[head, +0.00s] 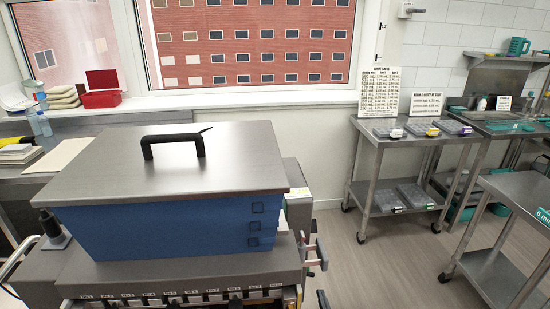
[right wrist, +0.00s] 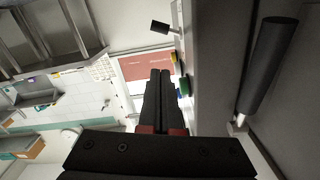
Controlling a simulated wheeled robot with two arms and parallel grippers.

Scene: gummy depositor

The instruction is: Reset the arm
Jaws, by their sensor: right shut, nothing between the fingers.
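My right gripper (right wrist: 160,76) shows in the right wrist view, its two black fingers side by side and shut with nothing between them. A dark piece at the bottom edge of the head view, right of the machine, may be part of it; too little shows to tell. My left gripper is not in view. The depositor (head: 170,225) stands at the left front in the head view, with a blue hopper under a closed steel lid (head: 240,160) with a black handle (head: 172,146). In the right wrist view, a black cylindrical handle (right wrist: 268,65) is right of the fingers, apart from them.
Levers (head: 316,255) stick out from the depositor's right side. A steel cart (head: 400,140) with several clear-lidded trays stands at the back right. Another steel table (head: 520,190) is at the right edge. The floor (head: 380,265) between depositor and carts is clear.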

